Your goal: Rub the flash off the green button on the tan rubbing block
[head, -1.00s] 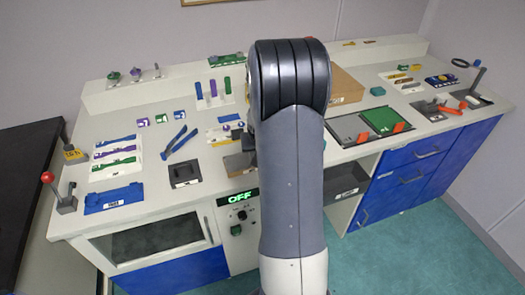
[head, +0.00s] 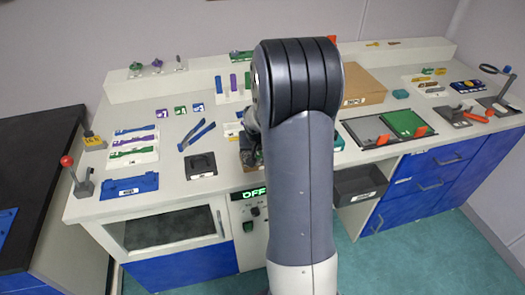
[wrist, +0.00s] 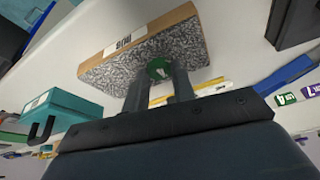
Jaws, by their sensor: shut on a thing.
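The wrist view shows the tan rubbing block (wrist: 185,17), with a white label on its tan side and a grey speckled face (wrist: 105,78). The flash on the button is too small to make out. In the head view my arm hides the button and the fingertips.
In the wrist view a teal box (wrist: 68,106) lies left of the gripper, and a dark thing (wrist: 292,20) is at top right. In the head view a black press-like base (head: 201,166) and blue tongs (head: 197,135) lie left of my arm. A green mat (head: 402,123) is right.

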